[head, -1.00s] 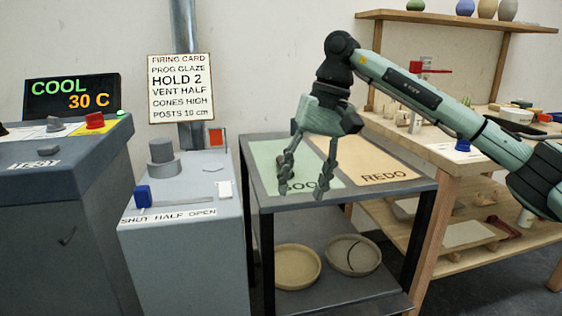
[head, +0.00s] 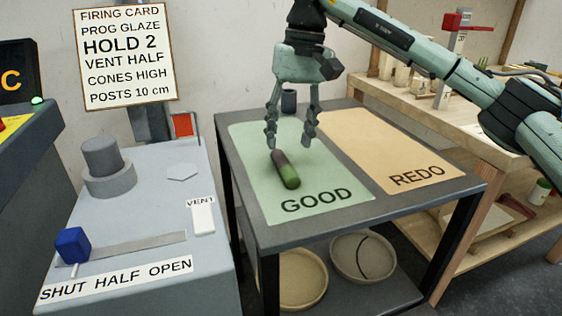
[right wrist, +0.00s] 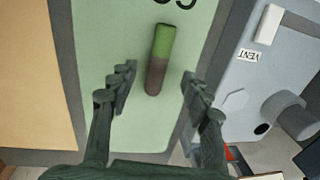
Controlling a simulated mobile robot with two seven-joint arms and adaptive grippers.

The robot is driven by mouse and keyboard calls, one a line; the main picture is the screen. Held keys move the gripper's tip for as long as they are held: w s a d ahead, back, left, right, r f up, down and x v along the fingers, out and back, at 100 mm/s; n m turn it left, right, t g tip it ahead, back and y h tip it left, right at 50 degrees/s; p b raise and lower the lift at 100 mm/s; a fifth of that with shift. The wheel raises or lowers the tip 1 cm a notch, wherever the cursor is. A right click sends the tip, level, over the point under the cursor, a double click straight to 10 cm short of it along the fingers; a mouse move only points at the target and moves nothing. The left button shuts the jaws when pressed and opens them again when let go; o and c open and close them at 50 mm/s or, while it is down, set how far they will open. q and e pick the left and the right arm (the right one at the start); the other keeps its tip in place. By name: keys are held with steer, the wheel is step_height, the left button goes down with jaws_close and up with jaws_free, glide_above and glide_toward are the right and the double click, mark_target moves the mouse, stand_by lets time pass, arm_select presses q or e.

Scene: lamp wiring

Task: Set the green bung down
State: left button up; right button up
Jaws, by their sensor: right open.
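The green bung (head: 286,170) lies on its side on the green GOOD mat (head: 322,190) on top of the cart. It is a short cylinder, green at one end and dark brown at the other. In the right wrist view the bung (right wrist: 159,60) lies beyond and between the fingertips, apart from both. My right gripper (head: 291,140) is open and empty just behind and above the bung; its open fingers also show in the right wrist view (right wrist: 157,85). My left gripper is not in view.
The tan REDO mat (head: 390,150) beside the GOOD mat is bare. A dark cup-like object (head: 289,102) stands at the cart's back edge. A grey box (head: 140,215) with a blue-knobbed lever (head: 73,245) stands left of the cart. Round dishes (head: 362,256) sit on the lower shelf.

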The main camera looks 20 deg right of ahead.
mark_target(286, 162)
steer(key=f, duration=0.6)
steer(key=shift+a, duration=0.35)
steer(key=shift+w, duration=0.1)
jaws_close()
